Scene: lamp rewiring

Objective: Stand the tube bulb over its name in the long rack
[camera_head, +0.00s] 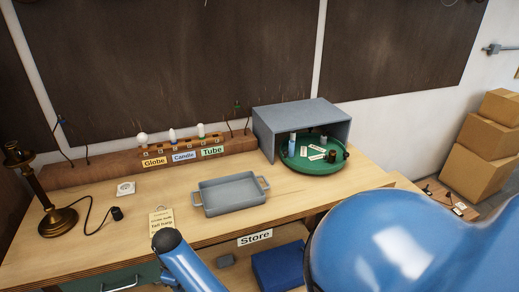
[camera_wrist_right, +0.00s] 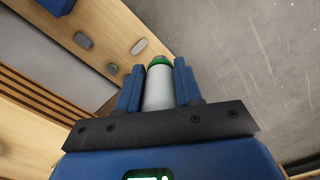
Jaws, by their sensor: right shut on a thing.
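The long rack (camera_head: 107,173) runs along the back of the bench. It carries name labels reading Globe (camera_head: 154,161), Candle (camera_head: 184,156) and Tube (camera_head: 212,151). Several slots run above the labels. In the right wrist view, my right gripper (camera_wrist_right: 159,85) is shut on a white cylinder with a green end, which looks like the tube bulb (camera_wrist_right: 158,92). Its lower part is hidden by the gripper. Neither gripper shows in the head view; only blue arm links do.
An empty grey tray (camera_head: 230,206) sits mid-bench. A grey open box (camera_head: 265,131) shelters a green round tray (camera_head: 316,169) with small items. A brass lamp (camera_head: 57,217) stands left.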

